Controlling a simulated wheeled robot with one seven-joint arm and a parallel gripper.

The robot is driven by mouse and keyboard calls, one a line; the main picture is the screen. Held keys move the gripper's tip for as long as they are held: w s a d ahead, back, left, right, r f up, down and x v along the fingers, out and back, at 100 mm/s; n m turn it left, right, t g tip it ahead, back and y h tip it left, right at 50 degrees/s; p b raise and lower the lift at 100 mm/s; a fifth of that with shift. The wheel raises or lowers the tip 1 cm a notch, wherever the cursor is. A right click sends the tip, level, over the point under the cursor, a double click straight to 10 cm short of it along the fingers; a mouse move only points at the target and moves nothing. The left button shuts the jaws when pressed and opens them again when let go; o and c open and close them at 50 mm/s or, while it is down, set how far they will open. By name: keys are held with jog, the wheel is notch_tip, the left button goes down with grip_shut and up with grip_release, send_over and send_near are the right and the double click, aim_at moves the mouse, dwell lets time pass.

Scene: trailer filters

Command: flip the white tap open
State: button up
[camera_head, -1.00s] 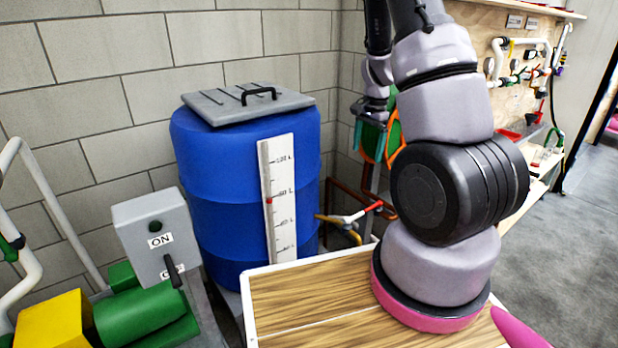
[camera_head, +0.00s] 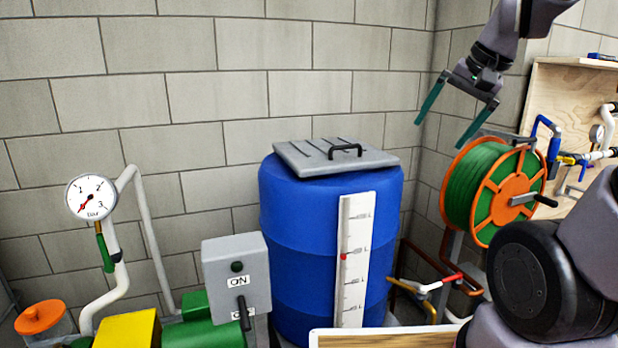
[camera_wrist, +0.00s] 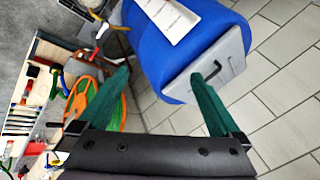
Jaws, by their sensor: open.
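The white tap (camera_head: 428,287) is low at the right of the blue barrel in the head view. It has a white lever with a red end and sits by a yellow-brown pipe. In the wrist view the tap (camera_wrist: 103,30) shows small near the top left, partly unclear. My gripper (camera_head: 441,134) is raised in front of the wall, above and right of the barrel, well above the tap. Its two green fingers are apart and empty, also in the wrist view (camera_wrist: 161,75).
The blue barrel (camera_head: 300,230) has a grey lid (camera_head: 310,155) with a black handle. An orange and green hose reel (camera_head: 490,190) is right of the tap. A grey switch box (camera_head: 235,265) stands left of the barrel. A wooden-topped surface (camera_head: 385,340) is at the front.

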jog(key=s+a+r+n+t, duration=0.1)
jog(key=s+r+n, duration=0.1)
jog(key=s, duration=0.4)
jog(key=shift+a+r+t+h, duration=0.3)
jog(key=shift+r, duration=0.1)
